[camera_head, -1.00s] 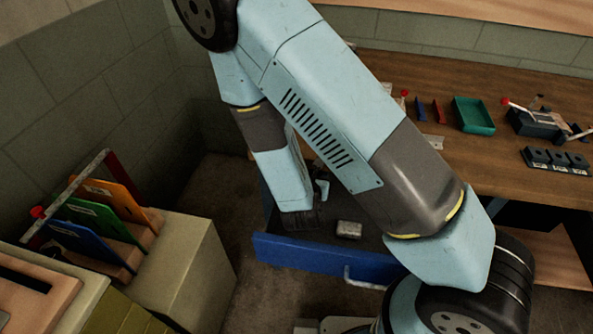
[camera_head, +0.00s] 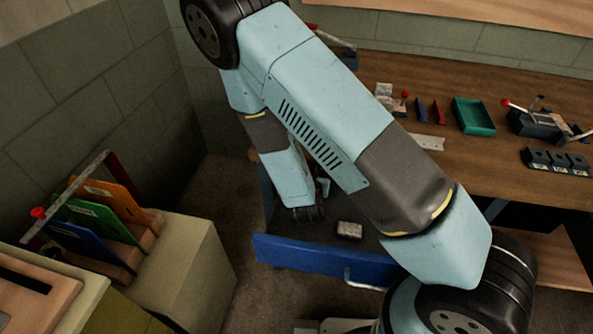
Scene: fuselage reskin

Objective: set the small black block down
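My arm reaches down over an open blue drawer (camera_head: 325,259) below the workbench. Its far end, with my gripper, is mostly hidden behind my own arm links, and only a dark part shows low over the drawer's left side. The fingers cannot be made out, nor whether they hold anything. I cannot pick out a small black block at my gripper. Several black blocks (camera_head: 557,161) stand in a row with white labels at the right of the bench, apart from my arm.
A silver-grey block (camera_head: 349,230) lies in the drawer. The wooden bench (camera_head: 470,165) carries a green tray (camera_head: 473,116), a blue piece (camera_head: 421,110), a red piece (camera_head: 438,111) and a black fixture (camera_head: 535,122). A rack of coloured panels (camera_head: 95,225) stands on a cabinet at left.

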